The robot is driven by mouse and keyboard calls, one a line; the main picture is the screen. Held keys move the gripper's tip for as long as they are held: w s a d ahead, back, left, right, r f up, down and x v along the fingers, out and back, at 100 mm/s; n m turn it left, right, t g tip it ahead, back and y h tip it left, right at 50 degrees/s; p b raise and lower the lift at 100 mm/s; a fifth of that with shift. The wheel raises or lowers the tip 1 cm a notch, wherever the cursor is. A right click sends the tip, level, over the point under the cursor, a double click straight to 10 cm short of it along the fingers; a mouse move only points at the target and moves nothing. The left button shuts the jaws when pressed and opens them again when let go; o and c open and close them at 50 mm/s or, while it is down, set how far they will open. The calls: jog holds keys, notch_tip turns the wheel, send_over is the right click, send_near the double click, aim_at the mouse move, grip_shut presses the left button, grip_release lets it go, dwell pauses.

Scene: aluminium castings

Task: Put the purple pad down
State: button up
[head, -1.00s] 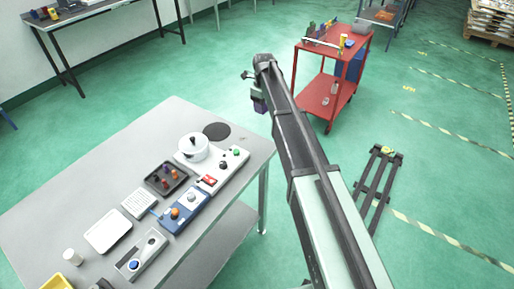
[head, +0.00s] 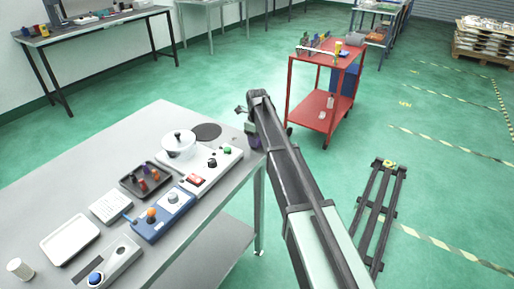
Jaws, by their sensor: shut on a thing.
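The purple pad (head: 254,141) is small and dark at the end of my arm, partly hidden by the arm. My gripper (head: 250,128) is shut on it. Both appear beside the far right corner of the grey table (head: 115,150), near its right edge. Whether the pad is above the tabletop or just off its edge, and whether it touches anything, I cannot tell. The fingertips are too small to see clearly.
A dark tray (head: 146,180) holds coloured pegs. A blue control box (head: 163,214) and a white tray (head: 70,240) lie nearer. A red cart (head: 322,100) stands beyond.

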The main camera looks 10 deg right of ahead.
jog(key=shift+f+p, duration=0.1)
jog(key=shift+p, duration=0.2)
jog(key=shift+f, duration=0.25)
jog(key=o, duration=0.8)
jog(key=shift+r, duration=0.1)
jog(key=shift+o, duration=0.2)
notch_tip(320, 180, up, 13)
jog(key=p, duration=1.2)
jog(key=s+n, duration=2.6)
jog(key=s, duration=0.8)
jog(key=shift+s+f+n, duration=0.35)
jog(key=shift+n, duration=0.05)
